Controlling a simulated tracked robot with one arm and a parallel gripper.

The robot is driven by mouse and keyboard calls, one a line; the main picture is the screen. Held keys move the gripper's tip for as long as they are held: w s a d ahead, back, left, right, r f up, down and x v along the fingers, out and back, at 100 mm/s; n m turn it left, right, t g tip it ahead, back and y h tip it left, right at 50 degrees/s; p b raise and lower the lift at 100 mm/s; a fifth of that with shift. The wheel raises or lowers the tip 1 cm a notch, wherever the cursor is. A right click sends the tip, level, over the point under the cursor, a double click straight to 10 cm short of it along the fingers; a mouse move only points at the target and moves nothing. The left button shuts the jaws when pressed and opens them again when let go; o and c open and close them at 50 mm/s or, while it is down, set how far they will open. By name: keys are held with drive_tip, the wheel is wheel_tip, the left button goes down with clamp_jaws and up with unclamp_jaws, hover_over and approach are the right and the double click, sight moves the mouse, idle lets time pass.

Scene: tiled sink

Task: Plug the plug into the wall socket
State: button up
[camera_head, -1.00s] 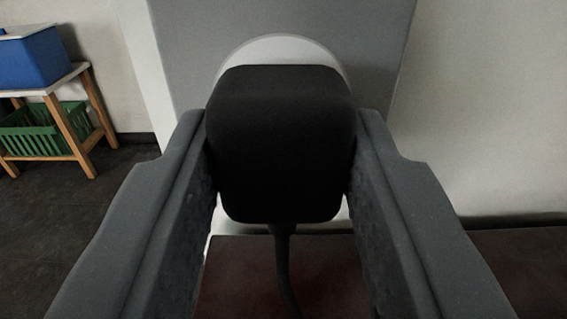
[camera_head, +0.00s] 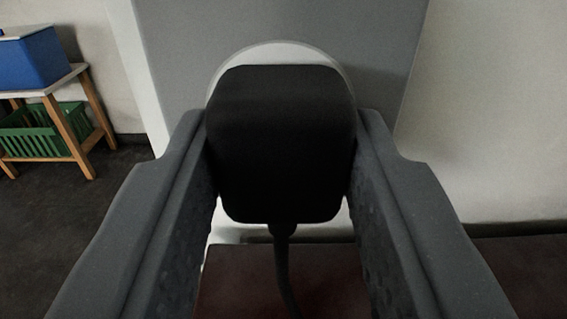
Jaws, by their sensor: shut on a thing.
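The black plug (camera_head: 280,145) is held between the two grey fingers of my gripper (camera_head: 281,165), which is shut on it. Its cord hangs down from its lower edge. Behind the plug is the round, pale wall socket (camera_head: 283,50) on a grey panel (camera_head: 180,50). Only the upper rim of the socket shows above the plug. The plug hides the socket's face and holes. I cannot tell whether the plug touches the socket or is apart from it.
A wooden table (camera_head: 80,110) stands at the left with a blue box (camera_head: 32,58) on top and a green basket (camera_head: 35,135) below. A dark reddish surface (camera_head: 240,280) lies below the plug. A pale wall (camera_head: 490,120) is at the right.

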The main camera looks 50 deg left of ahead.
drive_tip(key=o, duration=1.1)
drive_tip(key=p+v, duration=0.3)
drive_tip(key=v, duration=1)
drive_tip(key=shift+s+d, duration=0.2)
drive_tip(key=shift+d, duration=0.05)
drive_tip(key=shift+w, duration=0.1)
